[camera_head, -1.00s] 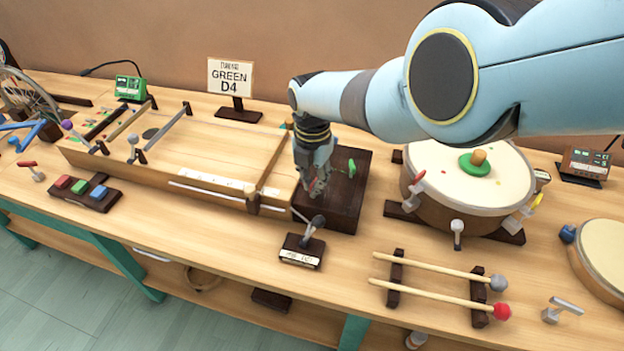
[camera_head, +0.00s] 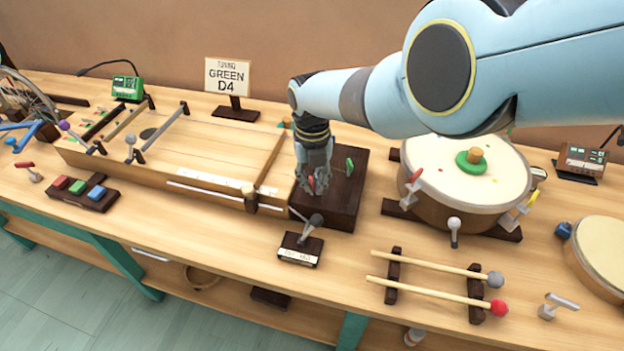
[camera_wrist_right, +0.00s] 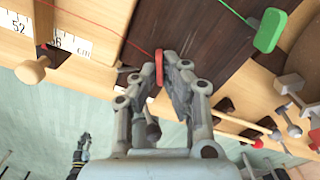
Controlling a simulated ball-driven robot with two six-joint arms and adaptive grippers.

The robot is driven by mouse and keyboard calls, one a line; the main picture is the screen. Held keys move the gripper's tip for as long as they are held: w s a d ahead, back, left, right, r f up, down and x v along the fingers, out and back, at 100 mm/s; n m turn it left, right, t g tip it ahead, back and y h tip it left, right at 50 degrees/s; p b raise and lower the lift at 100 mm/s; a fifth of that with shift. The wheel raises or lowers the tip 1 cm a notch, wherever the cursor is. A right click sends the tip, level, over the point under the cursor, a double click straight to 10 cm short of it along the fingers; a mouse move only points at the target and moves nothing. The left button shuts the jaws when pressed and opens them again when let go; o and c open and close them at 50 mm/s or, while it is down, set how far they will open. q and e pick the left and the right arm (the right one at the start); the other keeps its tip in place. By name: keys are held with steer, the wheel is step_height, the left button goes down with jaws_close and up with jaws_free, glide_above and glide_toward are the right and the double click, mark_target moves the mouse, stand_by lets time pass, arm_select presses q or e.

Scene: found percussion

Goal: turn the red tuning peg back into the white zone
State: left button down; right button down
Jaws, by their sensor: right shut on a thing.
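The red tuning peg (camera_wrist_right: 159,67) stands on the dark block at the end of the string board, with a red string running to it. My right gripper (camera_wrist_right: 168,62) is shut on this peg, its fingertips on either side. In the head view the right gripper (camera_head: 316,186) points down over the dark block (camera_head: 345,205), and the peg is mostly hidden by its fingers. I cannot make out the white zone. A small gripper, seemingly my left one (camera_wrist_right: 80,150), hangs far below in the wrist view; its jaws are too small to read.
A green peg (camera_head: 350,165) stands close to the right of my gripper; it also shows in the wrist view (camera_wrist_right: 269,30). A small lever stand (camera_head: 302,245) is in front, and a drum (camera_head: 440,210) is to the right. A sign (camera_head: 227,76) reads GREEN D4.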

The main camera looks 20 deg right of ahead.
mark_target(312, 182)
steer(key=shift+w+r, duration=0.1)
stand_by(0.4)
steer(key=c, duration=1.5)
jaws_free()
steer(key=shift+r, duration=1.15)
step_height(312, 182, up, 10)
steer(key=shift+f, duration=0.2)
steer(key=shift+f, duration=0.1)
